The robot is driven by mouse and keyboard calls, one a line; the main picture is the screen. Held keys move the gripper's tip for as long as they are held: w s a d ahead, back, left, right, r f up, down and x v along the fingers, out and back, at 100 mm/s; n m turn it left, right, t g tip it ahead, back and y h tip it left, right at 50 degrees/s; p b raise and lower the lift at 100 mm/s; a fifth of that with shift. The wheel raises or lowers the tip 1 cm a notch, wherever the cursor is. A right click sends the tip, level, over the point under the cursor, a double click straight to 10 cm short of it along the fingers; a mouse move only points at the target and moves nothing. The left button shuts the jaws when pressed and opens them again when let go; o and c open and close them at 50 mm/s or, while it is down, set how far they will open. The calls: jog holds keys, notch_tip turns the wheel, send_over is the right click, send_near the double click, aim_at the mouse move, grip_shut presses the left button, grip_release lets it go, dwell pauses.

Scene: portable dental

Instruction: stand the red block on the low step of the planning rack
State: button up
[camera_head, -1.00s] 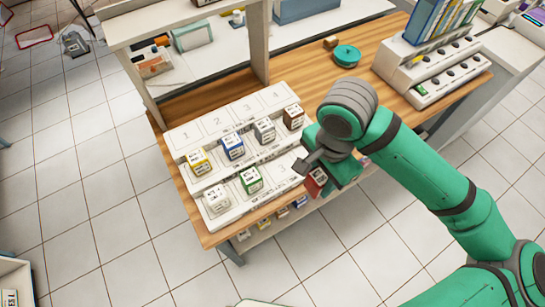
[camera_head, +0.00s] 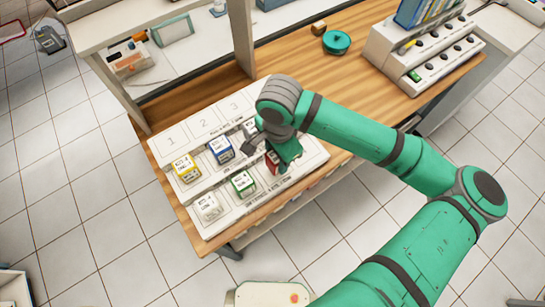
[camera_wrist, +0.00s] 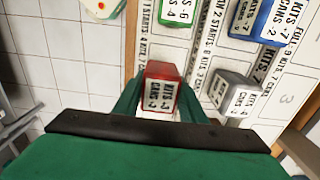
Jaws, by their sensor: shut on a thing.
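The red block (camera_head: 271,161) is between the fingers of my gripper (camera_head: 277,157), which is shut on it. It is over the low step of the white planning rack (camera_head: 305,158), to the right of the green block (camera_head: 243,184). In the wrist view the red block (camera_wrist: 161,74) looks upright, with its printed label facing the camera. I cannot tell whether its base touches the step. My gripper and forearm hide the rack's right part in the head view.
A white block (camera_head: 208,207) stands at the low step's left end. Yellow (camera_head: 186,166), blue (camera_head: 221,150) and grey (camera_wrist: 237,92) blocks stand on the step behind. A teal round container (camera_head: 336,42) sits at the back of the wooden table (camera_head: 290,60).

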aim_at(275, 160)
jog(key=shift+w+a+f, duration=0.2)
jog(key=shift+f, duration=0.15)
jog(key=shift+w+a+f, duration=0.1)
jog(key=shift+w+f, duration=0.05)
jog(key=shift+f, duration=0.45)
jog(key=shift+w+f, duration=0.15)
jog(key=shift+f, duration=0.8)
jog(key=shift+s+f, duration=0.1)
jog(key=shift+s, duration=0.1)
jog(key=shift+f, duration=0.15)
jog(key=o, duration=1.1)
notch_tip(275, 160, up, 12)
jog(key=shift+r, duration=0.15)
